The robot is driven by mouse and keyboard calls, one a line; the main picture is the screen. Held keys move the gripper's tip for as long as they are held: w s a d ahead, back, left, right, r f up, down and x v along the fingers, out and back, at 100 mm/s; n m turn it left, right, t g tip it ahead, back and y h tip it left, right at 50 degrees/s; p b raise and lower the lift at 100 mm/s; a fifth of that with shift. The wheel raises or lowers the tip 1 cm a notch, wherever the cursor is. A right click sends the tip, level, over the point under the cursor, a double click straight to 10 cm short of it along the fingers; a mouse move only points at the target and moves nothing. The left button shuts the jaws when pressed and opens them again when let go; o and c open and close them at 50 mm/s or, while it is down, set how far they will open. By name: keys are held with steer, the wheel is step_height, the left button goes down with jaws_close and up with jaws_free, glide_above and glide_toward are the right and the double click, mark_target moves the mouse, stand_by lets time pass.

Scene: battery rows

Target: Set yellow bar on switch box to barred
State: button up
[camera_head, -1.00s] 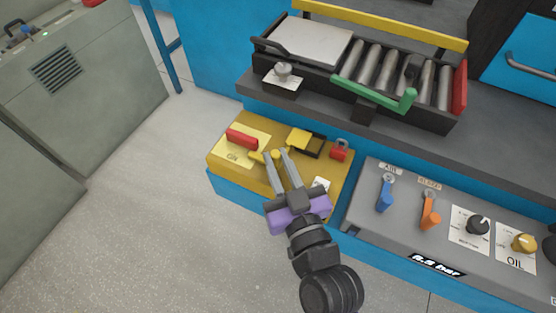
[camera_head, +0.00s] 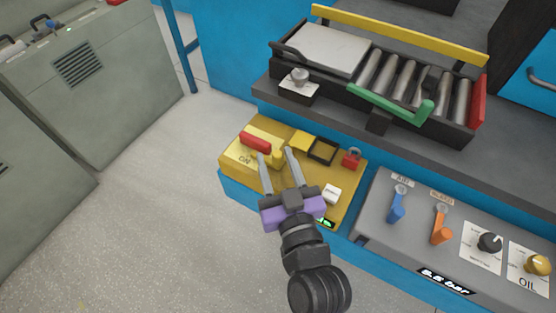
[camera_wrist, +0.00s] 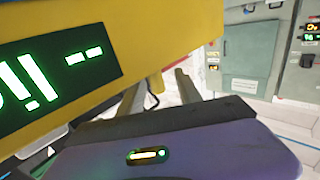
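The yellow switch box (camera_head: 233,157) sits low in front of the blue machine, with a red handle (camera_head: 254,142) beside an "ON" label on its top. A small yellow bar (camera_head: 278,158) shows near the handle's right end, partly hidden by my fingers; its exact setting is hard to read. My gripper (camera_head: 276,152) reaches over the box from the front, fingers apart on either side of the bar. Contact cannot be told.
A yellow flap with a black-framed opening (camera_head: 322,151), a red knob (camera_head: 352,158) and a white block (camera_head: 332,193) share the box top. A grey panel with blue (camera_head: 397,207) and orange (camera_head: 440,228) levers is close right. A roller shelf overhangs behind. Floor left is clear.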

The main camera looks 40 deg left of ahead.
steer(key=shift+s+d, duration=0.15)
steer(key=shift+d, duration=0.4)
steer(key=v, duration=0.6)
steer(key=shift+s+d, duration=0.2)
steer(key=shift+s, duration=0.1)
steer(key=s+d+r+m+t+h+p, duration=0.2)
steer(key=d+r+t+p, duration=0.1)
steer(key=d, duration=0.8)
steer(key=s+d+r+m+t+h+p, duration=0.2)
steer(key=d+t+h+p, duration=0.1)
steer(key=d, duration=0.9)
steer(key=s+d+r+m+h+p, duration=0.3)
steer(key=s+d+m+h+p, duration=0.2)
steer(key=s+d+h, duration=0.5)
steer(key=s+d+m, duration=0.2)
steer(key=s+d, duration=0.1)
steer(key=d, duration=0.1)
steer(key=shift+d+r+m, duration=0.25)
steer(key=shift+d+m, duration=0.05)
steer(key=shift+m, duration=0.1)
